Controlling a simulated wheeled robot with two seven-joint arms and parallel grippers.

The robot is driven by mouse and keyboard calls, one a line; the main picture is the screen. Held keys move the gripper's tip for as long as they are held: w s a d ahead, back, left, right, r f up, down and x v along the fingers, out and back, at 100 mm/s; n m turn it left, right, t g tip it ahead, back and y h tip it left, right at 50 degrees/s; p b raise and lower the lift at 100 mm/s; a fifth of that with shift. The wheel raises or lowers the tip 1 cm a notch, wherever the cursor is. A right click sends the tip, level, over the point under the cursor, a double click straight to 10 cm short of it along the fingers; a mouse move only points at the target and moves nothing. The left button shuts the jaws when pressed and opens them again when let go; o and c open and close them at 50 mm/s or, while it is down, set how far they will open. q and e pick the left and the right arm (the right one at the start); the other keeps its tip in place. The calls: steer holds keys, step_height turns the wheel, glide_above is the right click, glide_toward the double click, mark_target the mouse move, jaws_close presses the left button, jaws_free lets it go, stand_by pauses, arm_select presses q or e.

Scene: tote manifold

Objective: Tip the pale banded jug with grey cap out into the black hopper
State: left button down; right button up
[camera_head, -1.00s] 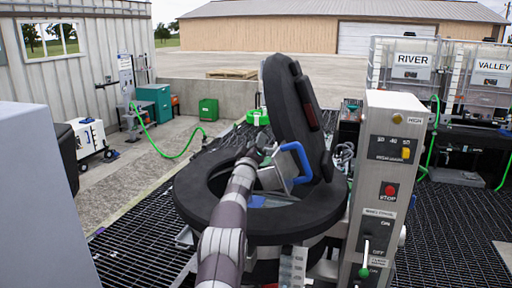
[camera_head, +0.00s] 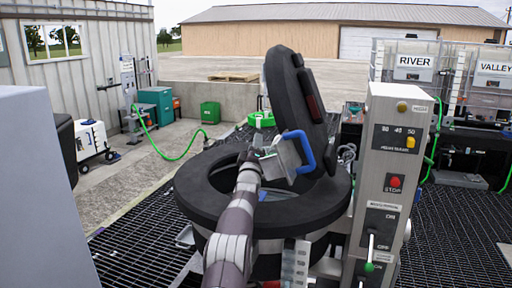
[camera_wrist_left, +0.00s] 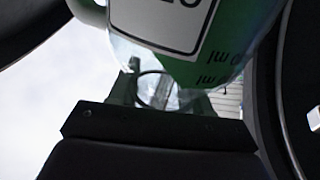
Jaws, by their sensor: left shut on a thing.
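The black hopper (camera_head: 198,203) stands open in the middle of the head view, with its round lid (camera_head: 287,92) raised behind it. My left gripper (camera_head: 272,162) is above the hopper's opening and shut. In the left wrist view, the jug (camera_wrist_left: 215,55) it holds has a pale body, a green band and a white label; the lettering on the band is upside down. In the head view, a grey-white piece with a blue handle-shaped part (camera_head: 306,150) shows at the gripper; I cannot tell whether it is part of the jug. The grey cap and jug mouth are hidden.
A grey control post (camera_head: 385,125) with buttons stands close to the hopper's right side. The floor is black grating (camera_head: 455,225). A grey panel (camera_head: 35,190) fills the left front. Labelled clear tanks (camera_head: 412,90) stand at the back right.

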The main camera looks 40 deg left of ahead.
arm_select(q)
steer(key=shift+s+a+f+n+g+y+b, duration=0.3)
steer(key=shift+n+g+y, duration=0.5)
steer(key=shift+n, duration=1.35)
steer(key=shift+s+a+f+n+g+y+b, duration=0.25)
steer(key=shift+n+g+y, duration=0.5)
steer(key=shift+n, duration=1.45)
steer(key=shift+s+a+f+n+g+y+b, duration=0.15)
steer(key=shift+a+f+n+g+y+b, duration=0.55)
steer(key=shift+n, duration=1.45)
steer(key=shift+d+r+y+p, duration=0.25)
steer(key=shift+d+r+p, duration=0.05)
steer(key=shift+d+r, duration=0.1)
steer(key=shift+f, duration=0.1)
